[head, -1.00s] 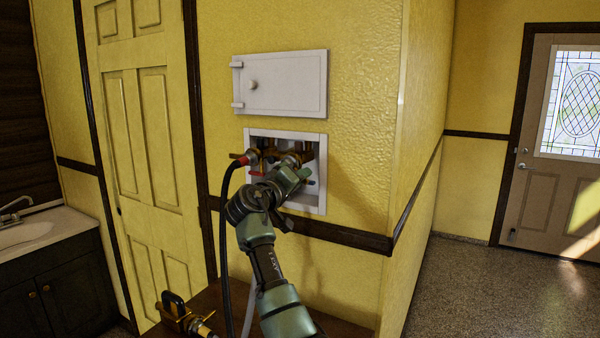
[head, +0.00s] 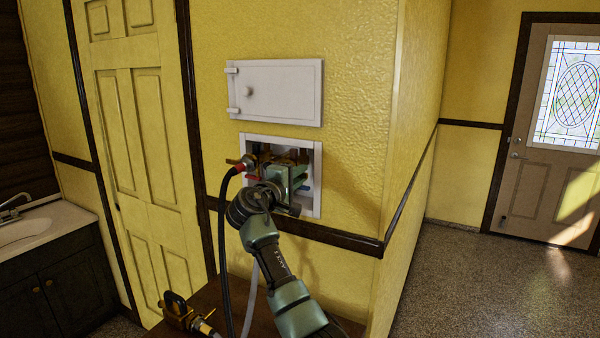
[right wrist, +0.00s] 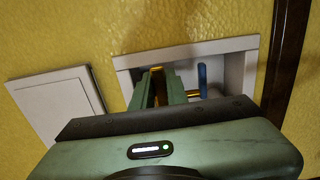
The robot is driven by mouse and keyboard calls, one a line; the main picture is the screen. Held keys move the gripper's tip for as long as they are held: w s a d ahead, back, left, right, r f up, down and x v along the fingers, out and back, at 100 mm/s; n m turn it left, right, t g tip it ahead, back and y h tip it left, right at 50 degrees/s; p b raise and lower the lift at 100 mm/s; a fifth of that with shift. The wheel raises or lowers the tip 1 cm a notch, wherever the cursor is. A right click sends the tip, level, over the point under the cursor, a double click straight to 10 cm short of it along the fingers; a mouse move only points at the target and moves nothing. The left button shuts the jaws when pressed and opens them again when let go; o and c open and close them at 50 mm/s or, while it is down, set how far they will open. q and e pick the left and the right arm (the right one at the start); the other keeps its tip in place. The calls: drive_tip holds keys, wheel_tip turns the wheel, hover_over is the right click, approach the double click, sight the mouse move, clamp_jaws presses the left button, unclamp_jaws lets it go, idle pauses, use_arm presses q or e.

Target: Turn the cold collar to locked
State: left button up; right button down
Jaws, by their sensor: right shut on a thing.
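The white recessed valve box (head: 318,180) in the yellow wall holds brass valves. My right gripper (head: 287,176) reaches into it and largely covers its middle. In the right wrist view its green fingers are shut on a brass part (right wrist: 156,86), apparently the cold collar, mostly hidden between them. A blue handle (right wrist: 202,78) stands beside the fingers. A black hose with a red fitting (head: 240,167) joins the valve at the box's left side. The collar's locked or unlocked setting cannot be read. My left gripper is not in view.
A white panel door (head: 275,92) with a knob is above the box. A brown surface (head: 235,292) below holds a brass fitting with a black handle (head: 178,310). A grey hose hangs beside the black one. A wall corner lies to the right.

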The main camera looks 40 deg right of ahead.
drive_tip(key=shift+r, duration=0.1)
idle(0.3)
drive_tip(key=c, duration=1.4)
unclamp_jaws()
drive_tip(key=shift+a, duration=0.1)
drive_tip(key=b+v, duration=0.3)
drive_tip(key=v, duration=0.4)
drive_tip(key=shift+a, duration=0.3)
